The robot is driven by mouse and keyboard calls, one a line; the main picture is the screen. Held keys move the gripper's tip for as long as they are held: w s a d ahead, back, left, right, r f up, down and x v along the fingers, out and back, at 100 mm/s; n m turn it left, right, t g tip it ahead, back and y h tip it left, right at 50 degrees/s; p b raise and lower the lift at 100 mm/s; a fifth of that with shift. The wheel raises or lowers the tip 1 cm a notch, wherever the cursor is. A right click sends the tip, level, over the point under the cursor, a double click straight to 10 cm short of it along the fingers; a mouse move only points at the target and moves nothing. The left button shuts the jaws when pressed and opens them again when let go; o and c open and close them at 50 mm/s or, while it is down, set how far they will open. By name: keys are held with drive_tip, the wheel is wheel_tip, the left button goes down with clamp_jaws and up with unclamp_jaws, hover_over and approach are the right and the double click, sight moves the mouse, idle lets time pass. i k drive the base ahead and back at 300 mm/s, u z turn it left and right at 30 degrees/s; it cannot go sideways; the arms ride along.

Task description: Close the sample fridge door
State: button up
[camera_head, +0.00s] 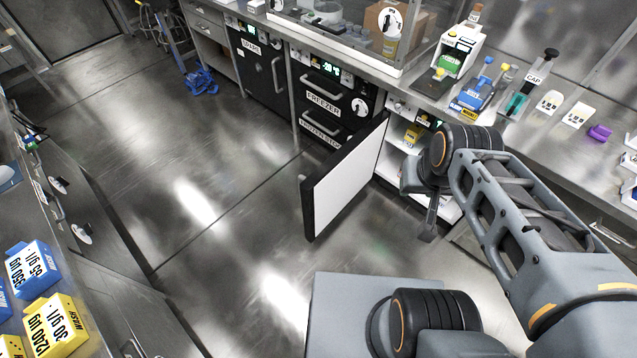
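The sample fridge door (345,182) stands wide open, swung out from the counter front into the aisle. Its white inner face is toward me and its dark edge and handle are on the far left side. The sample fridge (393,158) is a white open compartment under the bench, with a yellow item inside. My gripper (430,225) points down in front of the opening, to the right of the door and apart from it. My arm hides the right part of the compartment. Only a small part of the fingers shows, so I cannot tell if they are open or shut.
Freezer drawers (323,105) and a dark cabinet (262,70) are shut left of the fridge. Racks and bottles stand on the bench (535,125) above. The aisle floor (200,200) left of the door is clear.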

sight(324, 194)
drive_tip(key=u, duration=2)
drive_tip(key=i, duration=2.4)
drive_tip(key=z, duration=2.05)
